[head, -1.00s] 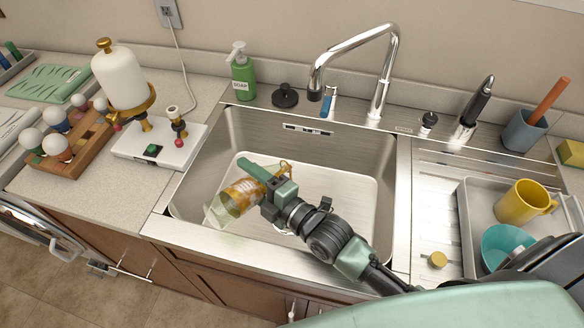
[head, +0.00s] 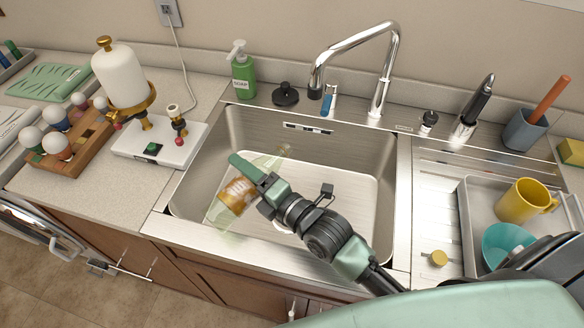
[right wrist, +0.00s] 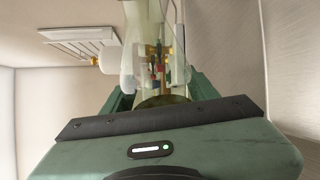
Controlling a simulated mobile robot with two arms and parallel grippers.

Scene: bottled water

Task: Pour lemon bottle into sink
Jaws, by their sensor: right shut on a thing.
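My right gripper (head: 254,178) is over the sink (head: 345,190), shut on the lemon bottle. The lemon bottle (head: 238,194) is clear and pale green with an orange label. It lies tilted across the gripper, its narrow end toward the upper right and its wide end toward the lower left. In the right wrist view the clear bottle (right wrist: 148,45) stands out between the green fingers. The fingers partly hide the bottle. I cannot tell how much liquid is in it. My left gripper is not in view.
A chrome faucet (head: 382,75) arches over the sink's back edge. A white device (head: 160,145) and a wooden rack (head: 75,145) stand left. A yellow mug (head: 523,202), a teal bowl (head: 508,246) and a yellow cap (head: 437,259) are right.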

